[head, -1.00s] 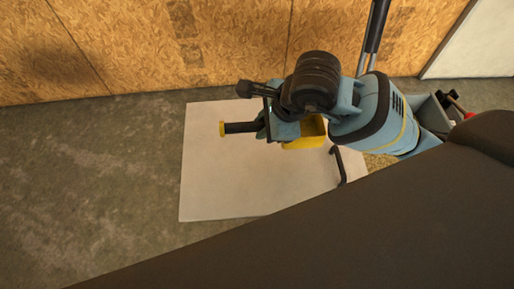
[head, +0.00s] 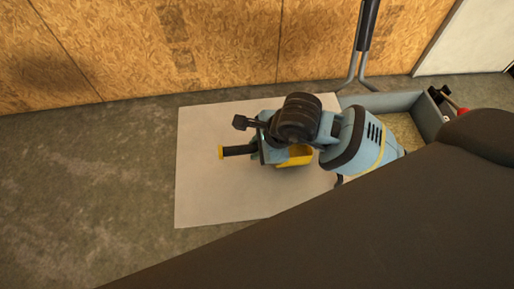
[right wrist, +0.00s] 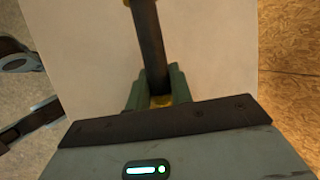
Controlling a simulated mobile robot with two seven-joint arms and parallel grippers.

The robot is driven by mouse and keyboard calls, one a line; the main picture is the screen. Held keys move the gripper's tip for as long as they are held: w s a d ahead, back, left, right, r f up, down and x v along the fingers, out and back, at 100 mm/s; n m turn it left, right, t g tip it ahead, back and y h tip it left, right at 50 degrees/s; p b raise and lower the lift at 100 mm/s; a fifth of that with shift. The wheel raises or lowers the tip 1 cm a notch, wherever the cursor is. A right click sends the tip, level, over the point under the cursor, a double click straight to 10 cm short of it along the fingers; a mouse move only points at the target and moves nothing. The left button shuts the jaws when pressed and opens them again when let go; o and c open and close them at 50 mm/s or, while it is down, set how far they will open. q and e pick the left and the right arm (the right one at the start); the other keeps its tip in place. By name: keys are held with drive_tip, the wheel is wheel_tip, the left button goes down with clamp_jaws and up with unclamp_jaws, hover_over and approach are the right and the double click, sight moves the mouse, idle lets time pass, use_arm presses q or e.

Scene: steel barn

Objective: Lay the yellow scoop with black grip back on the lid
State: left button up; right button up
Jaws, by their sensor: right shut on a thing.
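The yellow scoop with black grip shows its grip (head: 238,151), yellow end cap and part of its yellow bowl (head: 295,157) in the head view. My right gripper (head: 262,150) is shut on the scoop where the grip meets the bowl. It holds the scoop over the pale flat lid (head: 215,195); I cannot tell whether the scoop touches it. In the right wrist view the black grip (right wrist: 148,45) stands between the fingers (right wrist: 155,92), with the lid (right wrist: 85,50) behind. My wrist hides part of the bowl. My left gripper is not in view.
A grey bin (head: 385,100) with tan, grainy contents lies right of the lid, partly behind my arm. A black-handled tool (head: 366,30) stands at the back near the wood-panel wall (head: 230,45). Bare concrete floor (head: 80,180) is free at left.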

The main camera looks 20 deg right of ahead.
drive_tip(key=shift+f, duration=0.6)
drive_tip(key=shift+f, duration=0.15)
drive_tip(key=o, duration=0.9)
drive_tip(key=shift+d+r, duration=0.1)
drive_tip(key=shift+r, duration=0.4)
drive_tip(key=p+v, duration=0.1)
drive_tip(key=v, duration=1)
drive_tip(key=shift+s+r, duration=0.1)
drive_tip(key=shift+s, duration=0.1)
